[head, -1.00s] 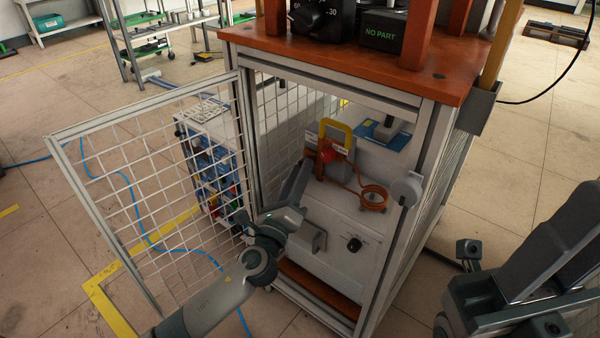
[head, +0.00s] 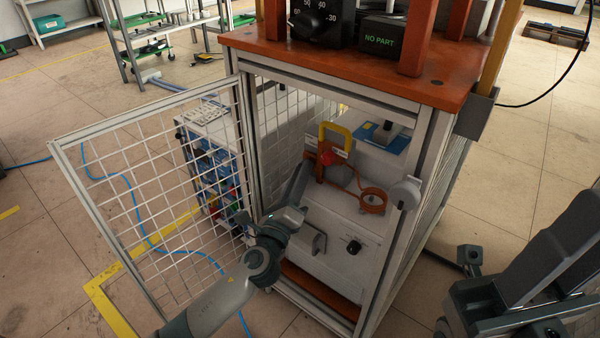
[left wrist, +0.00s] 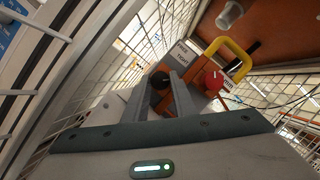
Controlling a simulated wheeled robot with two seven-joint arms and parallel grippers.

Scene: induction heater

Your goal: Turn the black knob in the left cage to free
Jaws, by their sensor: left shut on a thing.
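The left cage (head: 425,130) is a metal-framed box with mesh sides, its front open. Inside stands an orange block with a yellow handle (head: 335,133) and a red round button (head: 326,157). In the left wrist view a black knob (left wrist: 160,80) sits between the two grey fingers of my left gripper (left wrist: 161,98), beside the block. Small white labels (left wrist: 183,53) lie near it, too small to read. In the head view my left gripper (head: 300,178) reaches up beside the block and hides that knob.
The mesh door (head: 150,190) stands swung open at the left. A second black knob (head: 354,246) is on the white front panel, below a copper coil (head: 373,200). An orange tabletop (head: 350,55) tops the cage.

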